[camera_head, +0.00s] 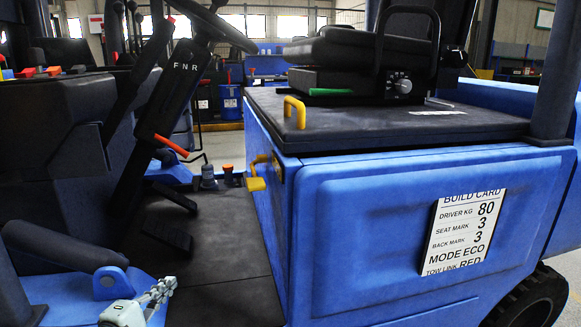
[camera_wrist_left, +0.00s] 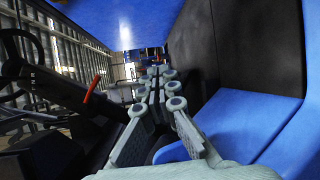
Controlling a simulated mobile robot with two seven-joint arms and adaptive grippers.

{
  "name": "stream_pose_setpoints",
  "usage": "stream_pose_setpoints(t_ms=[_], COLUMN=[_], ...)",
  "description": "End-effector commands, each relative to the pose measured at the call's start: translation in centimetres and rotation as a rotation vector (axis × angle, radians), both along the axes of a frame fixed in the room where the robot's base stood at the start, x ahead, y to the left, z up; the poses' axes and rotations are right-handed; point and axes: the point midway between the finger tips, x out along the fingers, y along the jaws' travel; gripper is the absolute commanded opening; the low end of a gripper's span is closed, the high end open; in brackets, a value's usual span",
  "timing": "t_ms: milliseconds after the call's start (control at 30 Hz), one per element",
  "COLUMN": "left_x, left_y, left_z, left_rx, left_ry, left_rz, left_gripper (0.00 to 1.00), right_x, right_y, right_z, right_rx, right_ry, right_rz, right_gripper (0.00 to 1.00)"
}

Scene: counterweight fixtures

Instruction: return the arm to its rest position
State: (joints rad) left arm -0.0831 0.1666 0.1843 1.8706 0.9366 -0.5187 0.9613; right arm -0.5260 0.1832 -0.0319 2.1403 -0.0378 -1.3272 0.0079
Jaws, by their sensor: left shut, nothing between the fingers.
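My left gripper (camera_head: 166,286) shows low at the left of the head view, in front of the forklift's dark floor (camera_head: 215,265). Its grey fingers are closed together and hold nothing. In the left wrist view the gripper (camera_wrist_left: 157,74) points away from the camera, its jointed fingers side by side. Little of my left arm shows beyond the pale wrist part at the bottom edge. My right gripper is in neither view.
The blue forklift body (camera_head: 350,235) carries a build card (camera_head: 463,232), a yellow handle (camera_head: 295,110) and a black seat (camera_head: 350,50). A steering wheel (camera_head: 222,25) and an orange lever (camera_head: 171,146) stand left of it. Pedals (camera_head: 165,228) rise from the floor near my gripper.

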Motion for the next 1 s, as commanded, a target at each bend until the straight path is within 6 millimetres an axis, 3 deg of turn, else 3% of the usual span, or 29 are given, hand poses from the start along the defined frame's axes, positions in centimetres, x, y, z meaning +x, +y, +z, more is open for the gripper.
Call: stream_pose_setpoints(t_ms=[33, 200, 300, 400, 500, 633, 767, 1000], left_x=[-1.7, -9.2, -14.9, -20.5, -25.2, -28.9, -30.1, -30.1], left_y=[-1.3, -3.9, -4.0, -3.1, -2.0, -0.7, -0.3, -0.2], left_z=[-3.0, -13.0, -18.0, -21.6, -23.7, -24.7, -24.9, -25.2], left_rx=[0.142, 0.670, 0.965, 1.214, 1.396, 1.532, 1.577, 1.578], left_ry=[0.065, 0.285, 0.412, 0.526, 0.617, 0.687, 0.713, 0.714], left_rz=[-0.054, -0.306, -0.494, -0.689, -0.861, -1.009, -1.061, -1.064], left_gripper=[0.00, 0.00, 0.00, 0.00, 0.00, 0.00, 0.00, 0.00], right_x=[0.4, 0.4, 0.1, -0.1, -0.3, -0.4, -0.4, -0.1], right_y=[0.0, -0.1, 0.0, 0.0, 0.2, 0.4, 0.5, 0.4], right_z=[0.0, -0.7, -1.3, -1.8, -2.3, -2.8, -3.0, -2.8], right_rx=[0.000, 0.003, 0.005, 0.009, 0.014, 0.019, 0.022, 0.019], right_ry=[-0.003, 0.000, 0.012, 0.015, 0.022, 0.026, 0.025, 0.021], right_rz=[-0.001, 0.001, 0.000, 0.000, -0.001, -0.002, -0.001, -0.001], right_gripper=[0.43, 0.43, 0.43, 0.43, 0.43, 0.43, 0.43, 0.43])
